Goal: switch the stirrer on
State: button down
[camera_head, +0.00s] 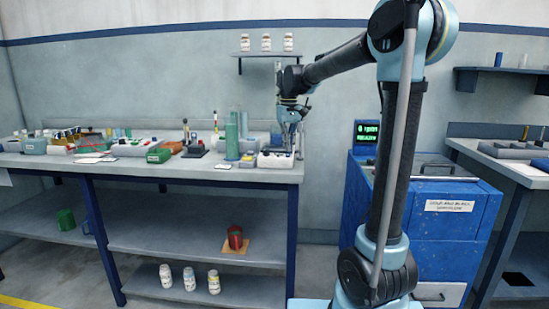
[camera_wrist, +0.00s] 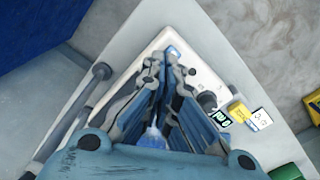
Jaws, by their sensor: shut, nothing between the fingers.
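The stirrer appears to be the white, low device (camera_head: 268,161) at the right end of the bench. In the wrist view its white top (camera_wrist: 208,78) lies beneath my fingers, with a dark round knob (camera_wrist: 207,100) and a small display with green marks (camera_wrist: 220,118) at its right. A small blue patch (camera_wrist: 173,52) shows just beyond the fingertips. My gripper (camera_head: 289,146) points down over the device; in the wrist view its fingers (camera_wrist: 163,62) are shut with nothing between them. I cannot tell whether the tips touch the device. The fingers hide part of its top.
A dark rod with a rounded end (camera_wrist: 101,71) lies left of the fingers. A yellow block (camera_wrist: 239,112) and a white label (camera_wrist: 261,119) are at the right. Green cylinders (camera_head: 232,138) stand left of my gripper. A blue cabinet (camera_head: 450,215) stands right of the bench.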

jog(key=shift+f, duration=0.6)
dwell(0.4)
jog(key=shift+r, duration=3.55)
jog(key=s+d+f+m+t, duration=0.1)
jog(key=s+d+f+m, duration=0.1)
jog(key=s+d+f, duration=0.85)
jog(key=s+d+f+m+t, duration=0.1)
jog(key=s+d+f+m, duration=0.1)
jog(key=s+d+f, duration=0.8)
jog(key=s+f+m, duration=0.1)
jog(key=s+f, duration=0.5)
jog(key=s, duration=0.5)
jog(key=shift+s+d+f, duration=0.15)
jog(key=shift+d+f, duration=0.15)
jog(key=shift+d, duration=0.15)
